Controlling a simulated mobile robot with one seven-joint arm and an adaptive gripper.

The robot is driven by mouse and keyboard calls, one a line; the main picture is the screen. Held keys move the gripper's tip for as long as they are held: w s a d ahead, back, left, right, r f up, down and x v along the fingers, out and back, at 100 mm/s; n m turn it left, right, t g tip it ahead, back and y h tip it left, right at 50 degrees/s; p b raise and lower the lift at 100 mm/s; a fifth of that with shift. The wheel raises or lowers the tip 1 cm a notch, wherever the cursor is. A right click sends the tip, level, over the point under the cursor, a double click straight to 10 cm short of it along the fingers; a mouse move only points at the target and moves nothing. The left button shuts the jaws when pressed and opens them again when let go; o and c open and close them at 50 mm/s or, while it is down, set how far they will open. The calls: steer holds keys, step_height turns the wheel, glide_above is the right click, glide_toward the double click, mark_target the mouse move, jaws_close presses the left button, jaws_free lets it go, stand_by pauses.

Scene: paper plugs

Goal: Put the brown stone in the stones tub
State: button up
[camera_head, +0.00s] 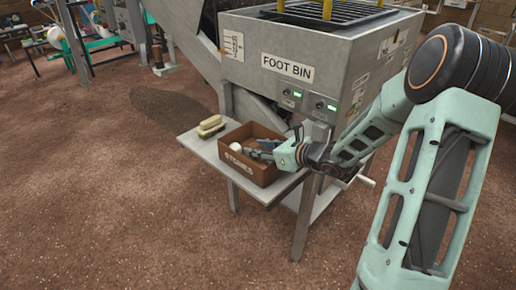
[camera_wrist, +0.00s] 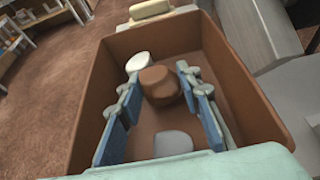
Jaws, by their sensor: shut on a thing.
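The brown stone (camera_wrist: 158,84) shows in the wrist view between the two blue-padded fingers of my gripper (camera_wrist: 160,74), which is shut on it. The stones tub (camera_head: 235,160) is an open brown box with a label on its front, standing on a grey shelf. Its wall also shows in the wrist view (camera_wrist: 92,95). My gripper (camera_head: 257,149) reaches into or just over the tub from the right in the head view. The stone is within the tub's outline; whether it touches the floor I cannot tell. The head view hides it.
A white stone (camera_wrist: 138,62) and a grey stone (camera_wrist: 172,144) lie in the tub. Pale brush-like blocks (camera_head: 211,126) lie on the grey shelf (camera_head: 199,143) behind the tub. The large grey foot bin (camera_head: 290,92) stands close behind. Brown ground lies open at left.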

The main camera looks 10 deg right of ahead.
steer(key=o, duration=1.2)
steer(key=shift+c, duration=0.2)
steer(key=shift+r+p, duration=0.3)
steer(key=shift+p, duration=0.05)
steer(key=p+v, duration=0.4)
steer(key=v, duration=0.8)
steer(key=shift+r, duration=0.15)
